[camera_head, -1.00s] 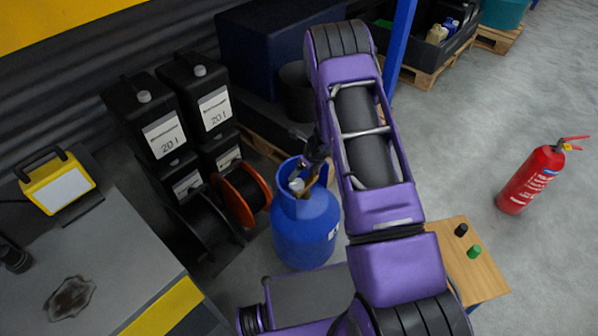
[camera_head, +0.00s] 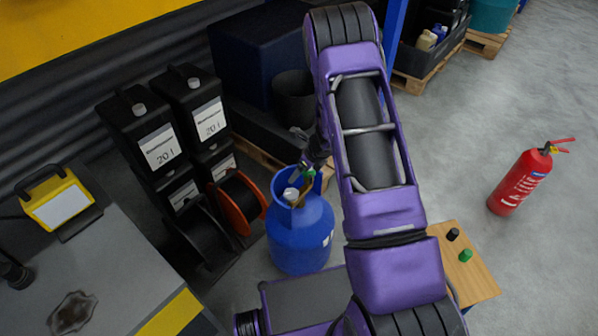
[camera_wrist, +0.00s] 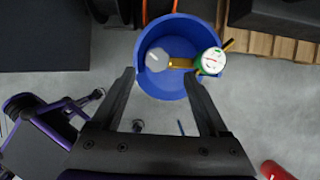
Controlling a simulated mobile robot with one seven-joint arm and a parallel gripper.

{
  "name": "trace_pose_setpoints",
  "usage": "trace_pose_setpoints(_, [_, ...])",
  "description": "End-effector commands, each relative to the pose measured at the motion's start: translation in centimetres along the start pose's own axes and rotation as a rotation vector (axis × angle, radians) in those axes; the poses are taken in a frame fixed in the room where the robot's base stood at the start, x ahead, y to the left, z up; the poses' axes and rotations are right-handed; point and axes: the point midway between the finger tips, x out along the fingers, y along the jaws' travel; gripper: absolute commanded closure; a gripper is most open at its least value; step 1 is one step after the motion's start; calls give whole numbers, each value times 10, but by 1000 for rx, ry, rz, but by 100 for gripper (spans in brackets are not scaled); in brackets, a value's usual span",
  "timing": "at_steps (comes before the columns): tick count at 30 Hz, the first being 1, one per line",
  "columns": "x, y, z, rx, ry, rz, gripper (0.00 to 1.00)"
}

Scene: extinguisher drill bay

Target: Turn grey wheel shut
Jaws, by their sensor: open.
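The grey wheel (camera_wrist: 157,60) sits on the valve at the top of the blue gas cylinder (camera_wrist: 180,88), inside its collar. In the head view the wheel (camera_head: 291,195) shows as a small pale knob on the upright cylinder (camera_head: 300,240). A brass valve stem runs from the wheel to a round gauge with a green rim (camera_wrist: 210,61). My gripper (camera_wrist: 158,74) is open, with one finger on each side of the wheel in the wrist view. The fingers appear apart from the wheel; the height between them cannot be told.
Black 20 l canisters (camera_head: 155,140) and cable reels (camera_head: 240,200) stand left of the cylinder. A small wooden table (camera_head: 470,275) is at the right. A red fire extinguisher (camera_head: 518,180) stands on open floor. A grey workbench (camera_head: 110,270) is at the lower left.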

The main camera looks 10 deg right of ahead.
Motion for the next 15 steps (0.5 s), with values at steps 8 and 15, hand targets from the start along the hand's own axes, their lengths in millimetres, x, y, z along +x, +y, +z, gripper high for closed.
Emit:
trace_pose_setpoints(8, [-22,-1,1,1,0,-1,22])
trace_pose_setpoints(15, [-39,-1,2,0,0,-1,22])
